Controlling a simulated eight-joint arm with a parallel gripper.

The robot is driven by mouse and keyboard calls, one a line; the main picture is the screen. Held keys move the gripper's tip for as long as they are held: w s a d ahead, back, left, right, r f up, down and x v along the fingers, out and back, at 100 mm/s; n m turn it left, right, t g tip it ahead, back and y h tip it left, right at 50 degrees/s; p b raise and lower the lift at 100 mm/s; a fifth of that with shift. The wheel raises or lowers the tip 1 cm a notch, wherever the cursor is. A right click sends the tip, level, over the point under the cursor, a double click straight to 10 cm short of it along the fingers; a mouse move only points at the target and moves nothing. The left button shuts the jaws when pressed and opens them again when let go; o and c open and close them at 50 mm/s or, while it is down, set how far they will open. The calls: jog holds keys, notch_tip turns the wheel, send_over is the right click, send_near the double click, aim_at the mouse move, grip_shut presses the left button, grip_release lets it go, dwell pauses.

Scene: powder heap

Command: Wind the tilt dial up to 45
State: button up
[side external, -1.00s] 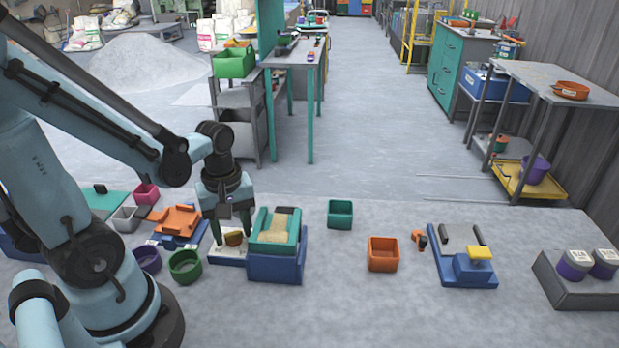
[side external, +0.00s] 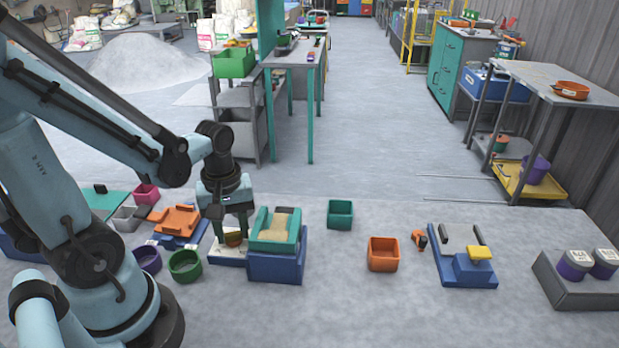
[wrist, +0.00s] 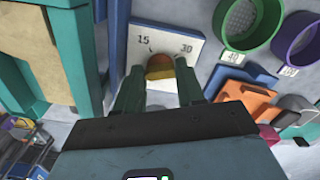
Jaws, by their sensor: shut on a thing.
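The tilt dial (side external: 234,240) is a small brown-orange knob on a white plate (side external: 229,260) beside the blue and teal tilting stand. In the wrist view the dial (wrist: 161,67) sits between my fingers, and the plate (wrist: 170,40) shows the marks 15 and 30; a 45 mark cannot be seen. My gripper (side external: 232,232) points down at the dial and is shut on it; it also shows in the wrist view (wrist: 162,85). The stand's teal tray (side external: 262,245) holds tan powder and rests tilted on a blue base (side external: 275,267).
A green ring cup (side external: 185,266) and a purple one (side external: 147,260) stand left of the plate.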

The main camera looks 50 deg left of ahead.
aim_at(232, 234)
jog(key=m, duration=1)
jog(key=shift+m, duration=0.3)
jog(key=shift+a+m, duration=0.1)
jog(key=shift+m, duration=1.6)
jog(key=o, duration=0.8)
jog(key=shift+c, duration=0.2)
jog(key=shift+r, duration=0.1)
notch_tip(232, 234, up, 12)
